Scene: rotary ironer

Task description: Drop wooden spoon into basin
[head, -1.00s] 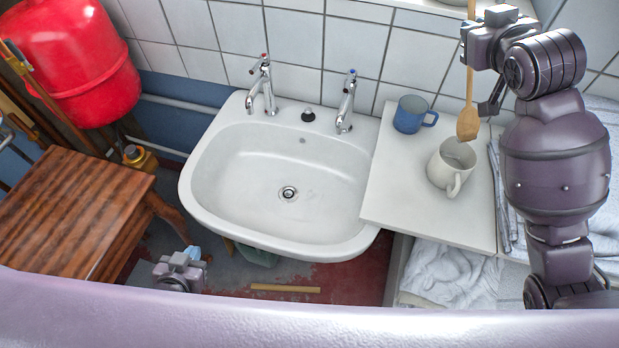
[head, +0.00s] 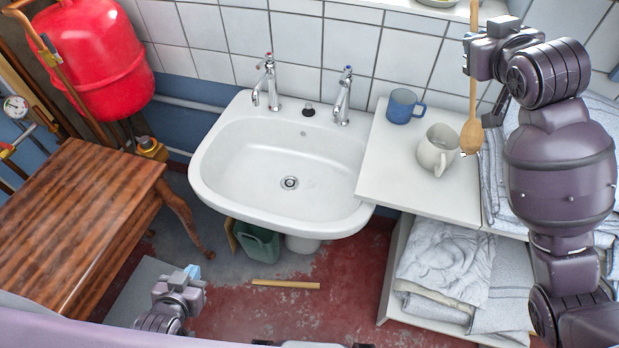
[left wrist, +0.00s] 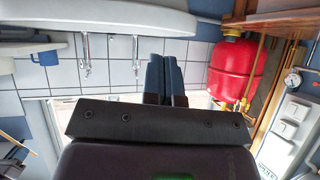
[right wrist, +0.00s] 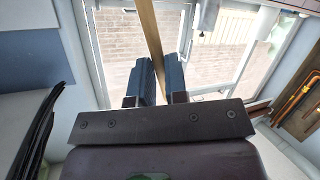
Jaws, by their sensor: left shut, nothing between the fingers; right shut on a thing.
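The wooden spoon (head: 472,135) hangs upright, bowl down, from my right gripper (head: 472,62). In the right wrist view its handle (right wrist: 150,34) runs between the two fingers. In the head view the spoon's bowl overlaps the right side of the cream jug; I cannot tell whether they touch. The white basin (head: 235,150) is empty and lies to the left of the spoon, under two taps. My left gripper (head: 192,274) is low in front of the basin, near the wooden table. In the left wrist view its fingers (left wrist: 165,82) are together with nothing between them.
A white board (head: 410,195) right of the basin carries a blue mug (head: 403,106) and the cream jug (head: 437,150). Folded towels (head: 445,262) lie on a shelf below. A wooden table (head: 75,220) and red tank (head: 95,62) stand at left.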

